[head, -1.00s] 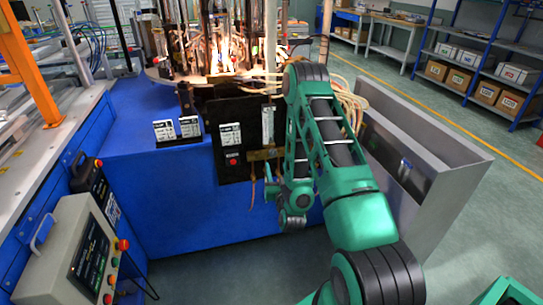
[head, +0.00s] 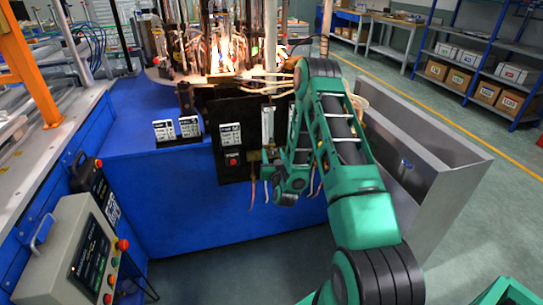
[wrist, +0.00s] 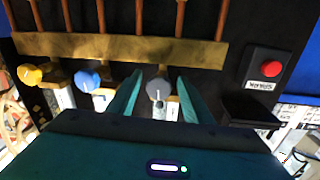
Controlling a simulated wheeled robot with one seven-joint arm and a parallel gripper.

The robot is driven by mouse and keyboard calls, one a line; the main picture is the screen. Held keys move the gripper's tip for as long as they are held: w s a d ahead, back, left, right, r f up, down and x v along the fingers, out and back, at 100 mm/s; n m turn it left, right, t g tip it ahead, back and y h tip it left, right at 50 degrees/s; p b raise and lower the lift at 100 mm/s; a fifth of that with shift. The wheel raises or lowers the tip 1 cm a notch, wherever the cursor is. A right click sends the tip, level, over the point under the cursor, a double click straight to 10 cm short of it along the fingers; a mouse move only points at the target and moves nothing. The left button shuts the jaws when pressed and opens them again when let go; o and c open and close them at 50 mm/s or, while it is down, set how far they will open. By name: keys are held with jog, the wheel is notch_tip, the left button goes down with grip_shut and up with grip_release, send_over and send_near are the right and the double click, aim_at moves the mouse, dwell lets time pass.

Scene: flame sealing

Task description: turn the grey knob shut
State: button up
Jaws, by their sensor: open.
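In the wrist view, the grey knob (wrist: 158,89) is round with a pale mark on its face, below a brass bar (wrist: 120,49). My gripper (wrist: 160,76) is open, with one teal finger on each side of the knob. Whether either finger touches the knob cannot be told. A blue knob (wrist: 87,80) and a yellow knob (wrist: 30,75) sit in the same row to the left. In the head view, my gripper (head: 268,172) is at the lower part of the black panel (head: 235,115), and my arm hides the knobs.
A red button (wrist: 271,68) is on the panel right of the knobs in the wrist view; it also shows in the head view (head: 232,159). Copper tubes (wrist: 139,15) run from the brass bar. A grey metal bin (head: 440,190) stands right of my arm.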

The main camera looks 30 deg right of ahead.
jog(key=shift+c, duration=0.7)
jog(key=c, duration=0.9)
jog(key=shift+m, duration=0.5)
jog(key=o, duration=1)
jog(key=shift+o, duration=0.2)
jog(key=v, duration=1)
jog(key=shift+s+a, duration=0.15)
jog(key=shift+s, duration=0.15)
